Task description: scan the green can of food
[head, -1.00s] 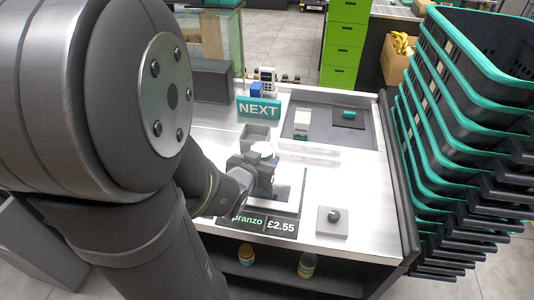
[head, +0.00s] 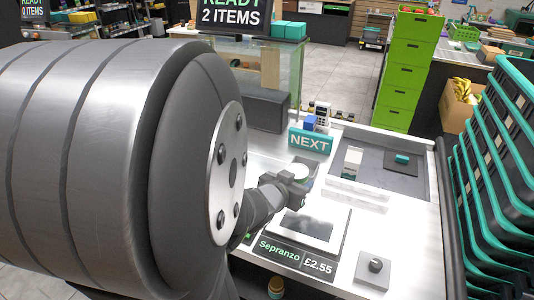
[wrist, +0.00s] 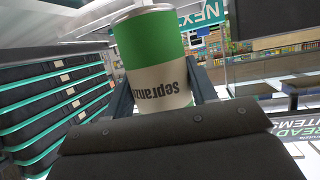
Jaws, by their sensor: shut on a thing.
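The can of food (wrist: 152,50), green above with a cream label reading "sepranzo", is held between the two fingers of my gripper (wrist: 160,88) in the wrist view. The text appears upside down there. In the head view my gripper (head: 290,190) is shut on the can, whose pale top (head: 301,172) shows. The scanner's display (head: 283,254) reads "Sepranzo £2.55".
A dark recessed tray (head: 399,189) at right holds a white carton (head: 352,161) and a teal item (head: 402,159). A knob (head: 375,266) is at the front. Stacked baskets (head: 490,190) border the right. A screen reads "READY 2 ITEMS".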

